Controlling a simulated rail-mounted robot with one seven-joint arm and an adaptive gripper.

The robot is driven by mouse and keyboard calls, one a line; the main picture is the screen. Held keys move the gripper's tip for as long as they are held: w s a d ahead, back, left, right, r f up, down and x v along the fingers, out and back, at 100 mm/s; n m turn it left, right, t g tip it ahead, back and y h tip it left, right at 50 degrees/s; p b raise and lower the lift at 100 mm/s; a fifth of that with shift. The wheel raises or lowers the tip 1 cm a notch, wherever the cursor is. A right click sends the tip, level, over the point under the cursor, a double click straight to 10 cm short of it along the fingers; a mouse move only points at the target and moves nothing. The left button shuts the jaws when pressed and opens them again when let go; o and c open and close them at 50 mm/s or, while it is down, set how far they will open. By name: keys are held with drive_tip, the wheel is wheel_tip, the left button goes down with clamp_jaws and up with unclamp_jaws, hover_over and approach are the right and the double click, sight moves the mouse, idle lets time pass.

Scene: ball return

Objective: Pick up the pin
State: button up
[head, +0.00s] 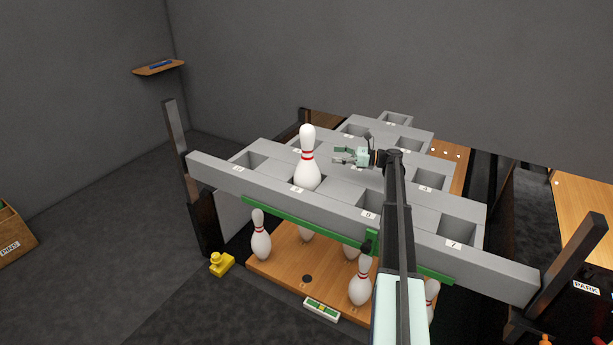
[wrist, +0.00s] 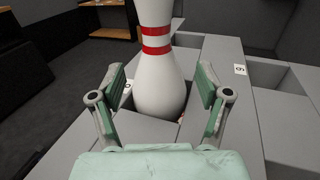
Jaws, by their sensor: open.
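A white bowling pin (head: 307,165) with red neck stripes stands upright in a compartment of the grey rack (head: 330,203); its foot is hidden in the head view. In the wrist view the pin (wrist: 158,85) rises straight ahead, its top cut off by the picture edge. My gripper (head: 338,155) is open and empty, to the right of the pin, with its fingers pointing at it. In the wrist view my gripper's green-padded fingers (wrist: 161,85) lie on either side of the pin's lower body in the picture, and neither appears to touch it.
Several other pins (head: 261,236) stand on the wooden deck (head: 270,265) below the rack. The rack has numbered open compartments (head: 460,228) and a green front rail (head: 310,218). Dark posts (head: 186,160) flank it. A yellow object (head: 221,263) sits on the floor.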

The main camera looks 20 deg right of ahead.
sight(308, 152)
drive_tip(key=shift+s+p+x, duration=0.2)
drive_tip(key=shift+p+x, duration=1)
drive_tip(key=shift+x, duration=4.85)
drive_tip(key=shift+a, duration=0.15)
clamp_jaws()
drive_tip(key=shift+r, duration=0.15)
